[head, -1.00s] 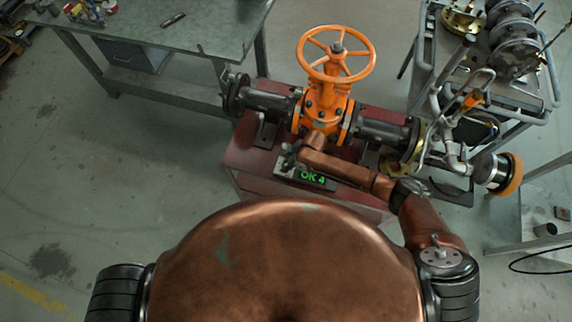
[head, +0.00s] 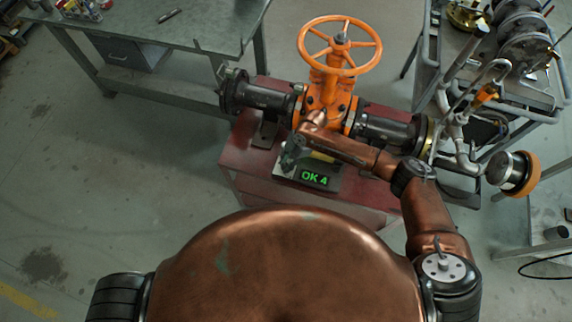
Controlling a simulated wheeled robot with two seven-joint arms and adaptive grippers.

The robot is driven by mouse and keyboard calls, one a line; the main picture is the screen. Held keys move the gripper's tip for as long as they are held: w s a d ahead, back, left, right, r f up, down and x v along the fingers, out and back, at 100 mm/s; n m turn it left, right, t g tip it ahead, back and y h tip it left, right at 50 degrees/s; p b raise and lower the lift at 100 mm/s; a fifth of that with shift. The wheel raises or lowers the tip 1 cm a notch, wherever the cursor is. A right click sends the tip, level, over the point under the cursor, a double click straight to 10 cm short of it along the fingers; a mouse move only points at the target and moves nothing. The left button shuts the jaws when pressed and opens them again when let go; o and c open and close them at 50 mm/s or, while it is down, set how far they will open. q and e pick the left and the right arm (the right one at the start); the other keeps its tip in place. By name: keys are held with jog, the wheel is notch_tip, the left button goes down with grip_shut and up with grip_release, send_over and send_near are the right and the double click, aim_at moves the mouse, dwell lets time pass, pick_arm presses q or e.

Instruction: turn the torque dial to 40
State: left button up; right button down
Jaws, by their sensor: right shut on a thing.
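A small grey box with a lit green display (head: 315,178) stands on the dark red bench (head: 237,155) in front of the orange gate valve (head: 330,88). The display reads "OK 4"; I cannot tell whether a further digit belongs to it. My right gripper (head: 289,160) reaches down to the left end of this box and is shut there on the torque dial. The dial itself is hidden under the gripper, so its pointer and scale cannot be read. My left gripper is not in view.
The valve's orange handwheel (head: 340,46) rises behind my right arm. Dark flanged pipes run to both sides. A grey trolley (head: 505,105) with pipe parts stands at the right, a workbench (head: 165,22) at the upper left. The floor at the left is clear.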

jog(key=shift+w+n, duration=0.1)
jog(key=shift+n, duration=0.3)
jog(key=c, duration=1.7)
grip_release()
jog(key=shift+o, duration=0.2)
jog(key=v, duration=1.2)
jog(key=shift+w+a, duration=0.1)
jog(key=shift+w, duration=0.05)
